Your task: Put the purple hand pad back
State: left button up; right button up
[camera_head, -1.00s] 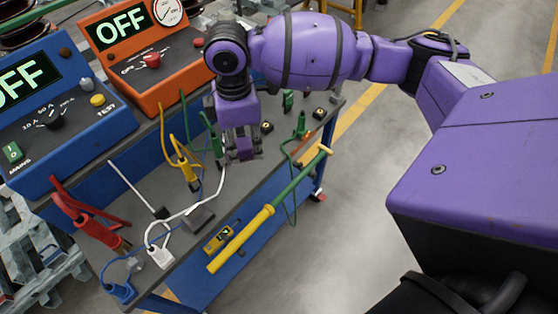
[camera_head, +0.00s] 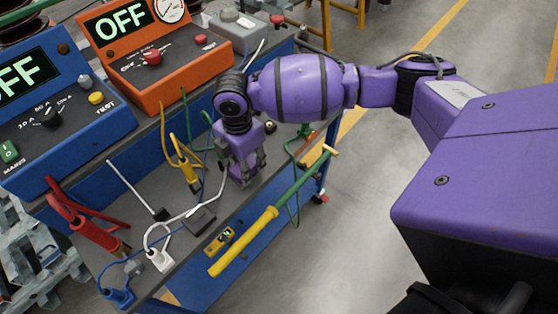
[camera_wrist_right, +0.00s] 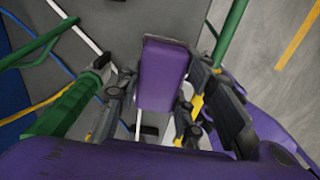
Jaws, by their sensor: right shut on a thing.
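The purple hand pad (camera_wrist_right: 163,72) is a flat-faced purple block in the right wrist view, between the dark fingers of my right gripper (camera_wrist_right: 150,105). The gripper is shut on it. In the head view my right gripper (camera_head: 245,178) points down over the grey bench top, near the bench's front edge. There its purple housing and fingers hide most of the pad, and I cannot tell whether the pad touches the bench. My left gripper is not in view.
The grey bench (camera_head: 150,187) carries an orange box (camera_head: 160,80) and a blue box (camera_head: 70,130), both reading OFF. Coloured leads and a yellow plug (camera_head: 190,172) lie near my gripper.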

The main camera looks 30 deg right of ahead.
jog(key=shift+f, duration=1.1)
jog(key=shift+f, duration=0.15)
jog(key=o, duration=1)
notch_tip(320, 180, up, 12)
jog(key=shift+r+p, duration=0.15)
jog(key=shift+p, duration=0.2)
